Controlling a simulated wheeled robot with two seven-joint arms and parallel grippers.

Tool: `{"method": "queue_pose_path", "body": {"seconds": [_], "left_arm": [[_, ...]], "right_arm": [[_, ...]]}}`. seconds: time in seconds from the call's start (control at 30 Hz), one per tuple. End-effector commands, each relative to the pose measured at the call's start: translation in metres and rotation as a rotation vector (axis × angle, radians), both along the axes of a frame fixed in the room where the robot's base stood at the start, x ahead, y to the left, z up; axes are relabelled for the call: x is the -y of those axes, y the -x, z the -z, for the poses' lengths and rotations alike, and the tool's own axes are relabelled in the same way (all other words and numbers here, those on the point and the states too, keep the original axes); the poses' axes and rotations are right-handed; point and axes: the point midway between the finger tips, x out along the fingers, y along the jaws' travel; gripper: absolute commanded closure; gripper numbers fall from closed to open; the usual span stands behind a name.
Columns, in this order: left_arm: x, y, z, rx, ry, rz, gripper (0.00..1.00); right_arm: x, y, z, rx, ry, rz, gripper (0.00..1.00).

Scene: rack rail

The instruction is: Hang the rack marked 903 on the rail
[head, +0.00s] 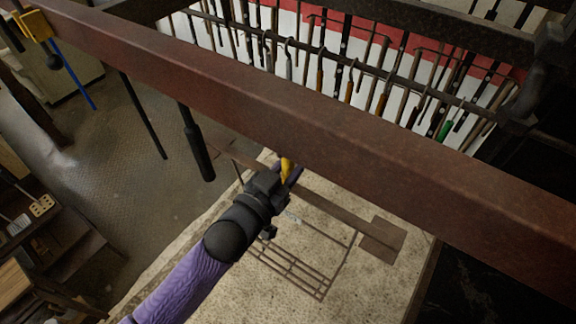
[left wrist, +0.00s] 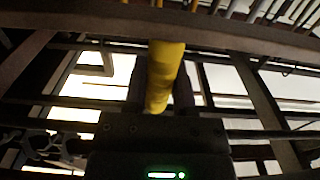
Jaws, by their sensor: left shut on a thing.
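My left gripper (head: 284,172) is shut on a yellow grip (head: 287,165), just below and in front of the rail in the head view. The yellow grip also shows upright between the fingers in the left wrist view (left wrist: 165,75). A brown wire rack (head: 305,275) shows beneath the gripper, over the pale tabletop; whether it joins the yellow grip is hidden. A small pale tag (head: 293,217) is beside the gripper, with no readable number. The rail (head: 300,110) is a thick rust-brown beam crossing diagonally. My right gripper is out of view.
Many hand tools (head: 350,75) hang on a bar behind the rail. A yellow clamp (head: 36,25) with a blue strip is at the rail's upper left. A black rod (head: 197,145) hangs below the rail. The speckled tabletop (head: 385,285) is beneath.

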Motion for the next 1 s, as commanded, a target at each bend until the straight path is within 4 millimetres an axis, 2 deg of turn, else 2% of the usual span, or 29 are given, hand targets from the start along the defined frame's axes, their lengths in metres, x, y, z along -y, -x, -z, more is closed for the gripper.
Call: {"method": "queue_pose_path", "body": {"seconds": [0.73,0.77,0.93,1.0], "left_arm": [[0.0000,-0.0002,0.0056,0.002,0.001,0.000,1.00],[0.0000,-0.0002,0.0051,0.002,0.001,0.000,0.61],[0.0000,-0.0001,0.0051,0.001,0.001,0.000,0.26],[0.0000,-0.0001,0.0052,0.001,0.001,0.000,0.26]], "right_arm": [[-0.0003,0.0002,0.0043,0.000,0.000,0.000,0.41],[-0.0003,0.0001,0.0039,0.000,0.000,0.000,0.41],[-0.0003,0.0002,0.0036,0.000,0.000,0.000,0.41],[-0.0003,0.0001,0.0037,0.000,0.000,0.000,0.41]]}}
